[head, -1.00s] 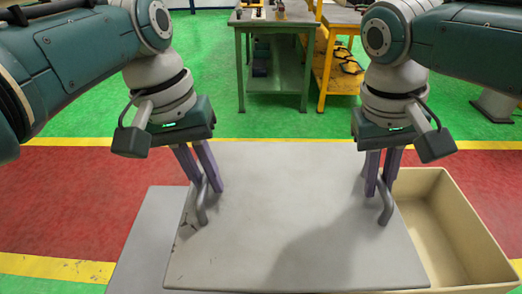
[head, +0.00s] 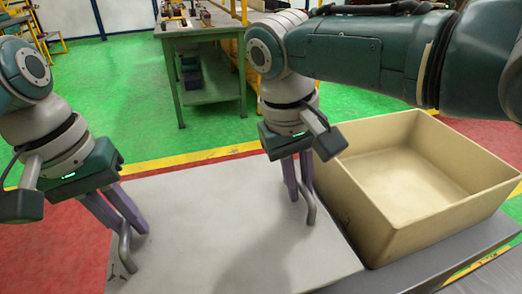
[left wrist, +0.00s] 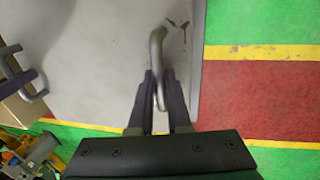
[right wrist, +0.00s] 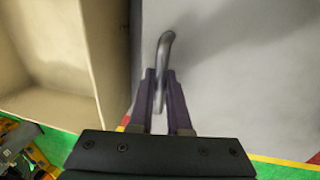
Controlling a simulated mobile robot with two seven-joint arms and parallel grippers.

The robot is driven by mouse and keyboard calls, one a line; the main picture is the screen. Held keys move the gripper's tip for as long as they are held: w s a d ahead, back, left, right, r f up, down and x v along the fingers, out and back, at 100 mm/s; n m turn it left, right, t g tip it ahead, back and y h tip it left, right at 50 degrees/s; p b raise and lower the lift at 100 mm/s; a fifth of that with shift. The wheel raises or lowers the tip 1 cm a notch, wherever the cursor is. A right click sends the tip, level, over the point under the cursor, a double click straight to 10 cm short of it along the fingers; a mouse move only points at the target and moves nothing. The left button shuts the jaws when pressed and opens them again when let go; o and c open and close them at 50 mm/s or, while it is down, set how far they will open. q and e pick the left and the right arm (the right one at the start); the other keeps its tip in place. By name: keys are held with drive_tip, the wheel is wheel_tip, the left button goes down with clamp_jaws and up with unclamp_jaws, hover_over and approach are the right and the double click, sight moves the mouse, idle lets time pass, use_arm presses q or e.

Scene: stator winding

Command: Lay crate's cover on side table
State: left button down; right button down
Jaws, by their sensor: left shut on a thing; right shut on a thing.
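The crate's cover (head: 235,245) is a flat grey panel with a bent metal handle near each side. My left gripper (head: 132,228) is shut on the left handle (head: 124,250), which also shows in the left wrist view (left wrist: 156,50). My right gripper (head: 304,190) is shut on the right handle (head: 311,212), seen in the right wrist view too (right wrist: 165,48). The cover is left of the open beige crate (head: 425,215), which is uncovered and looks empty. The side table under the cover is hidden, and I cannot tell whether the cover touches it.
A grey surface (head: 440,262) carries the crate at the right. A green workbench (head: 205,75) with tools stands at the back. Green and red floor with a yellow line lies behind the cover.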

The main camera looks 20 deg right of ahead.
sight(136, 240)
use_arm(q)
drive_tip(key=shift+r, duration=0.1)
drive_tip(key=shift+f, duration=0.2)
use_arm(e)
drive_tip(key=shift+f, duration=0.15)
